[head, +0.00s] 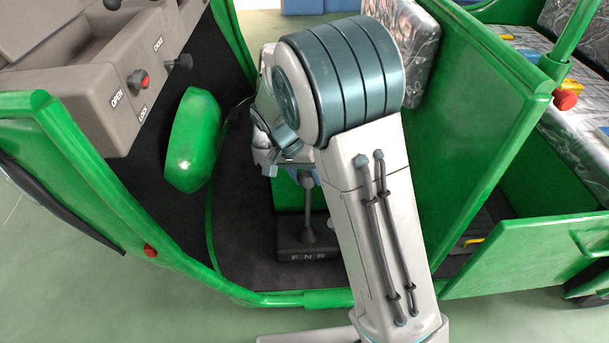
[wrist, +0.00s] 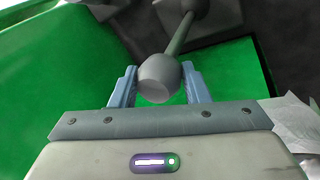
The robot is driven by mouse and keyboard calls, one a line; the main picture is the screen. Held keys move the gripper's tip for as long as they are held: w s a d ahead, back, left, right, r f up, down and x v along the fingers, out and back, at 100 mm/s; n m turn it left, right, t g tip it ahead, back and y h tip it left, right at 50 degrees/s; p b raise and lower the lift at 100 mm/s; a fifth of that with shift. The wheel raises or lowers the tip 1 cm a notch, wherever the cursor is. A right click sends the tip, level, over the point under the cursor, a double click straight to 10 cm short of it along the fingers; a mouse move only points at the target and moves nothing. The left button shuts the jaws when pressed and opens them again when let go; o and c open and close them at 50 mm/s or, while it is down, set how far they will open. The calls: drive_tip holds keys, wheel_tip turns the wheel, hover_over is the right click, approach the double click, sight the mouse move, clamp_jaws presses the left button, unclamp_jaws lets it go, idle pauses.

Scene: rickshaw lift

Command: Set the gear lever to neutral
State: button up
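The gear lever (head: 307,211) rises from a dark base (head: 308,249) marked F N R on the cab floor. Its shaft meets the base close to the N; the exact slot is hard to tell. My gripper (head: 304,179) is over the lever's top and hides the knob in the head view. In the wrist view the grey round knob (wrist: 158,77) lies between the two blue fingers of my gripper (wrist: 160,84). The fingers are close to both sides of the knob, and I cannot tell whether they press on it.
A green rounded part (head: 194,140) stands left of my arm. A grey dashboard (head: 132,77) with knobs and OPEN and LOCK labels is at upper left. A green panel (head: 475,125) is close on the right. The dark cab floor (head: 240,235) left of the lever is clear.

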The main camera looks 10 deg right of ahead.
drive_tip(key=o, duration=1.4)
drive_tip(key=shift+a+r, duration=0.1)
drive_tip(key=p+v, duration=0.3)
drive_tip(key=v, duration=1)
drive_tip(key=shift+a+r+p, duration=0.15)
drive_tip(key=shift+r+p, duration=0.15)
drive_tip(key=shift+p, duration=0.1)
drive_tip(key=s+d+r+n+t+y+p, duration=0.1)
drive_tip(key=s+d+r+p, duration=0.3)
drive_tip(key=s+r+p, duration=0.3)
drive_tip(key=s+d+r+n+t+y+p, duration=0.1)
drive_tip(key=s+d+r+n+p, duration=0.1)
drive_tip(key=s+d+r+p, duration=0.3)
drive_tip(key=s+d+r+n+t+y+p, duration=0.1)
drive_tip(key=s+d+r+p, duration=0.3)
drive_tip(key=s+r+p, duration=0.5)
drive_tip(key=shift+d+r+n+y, duration=0.15)
drive_tip(key=shift+r+n+y, duration=0.1)
drive_tip(key=shift+r, duration=0.6)
drive_tip(key=shift+d+r+n+y, duration=0.15)
drive_tip(key=shift+r+y, duration=0.1)
drive_tip(key=shift+r, duration=0.6)
